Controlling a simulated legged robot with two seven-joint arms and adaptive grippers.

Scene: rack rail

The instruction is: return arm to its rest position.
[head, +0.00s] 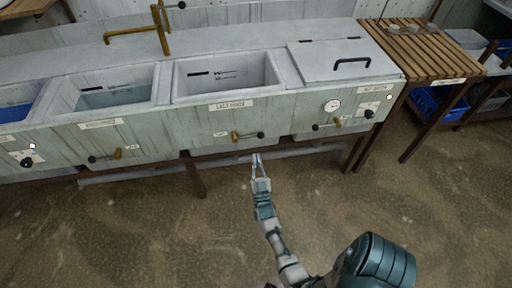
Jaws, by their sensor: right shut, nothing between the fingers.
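My right arm reaches up from the lower right in the head view. Its gripper (257,163) is shut with nothing between the fingers. It is in front of the sink unit, just below the handle (248,136) under the middle basin, and appears apart from it. My left gripper is not in view.
A long grey sink unit (150,135) with open basins and a closed lid (348,60) spans the back. A brass tap (160,30) stands behind it. A slatted wooden table (425,50) is at the right, with a blue crate (437,100) below. The floor in front is clear.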

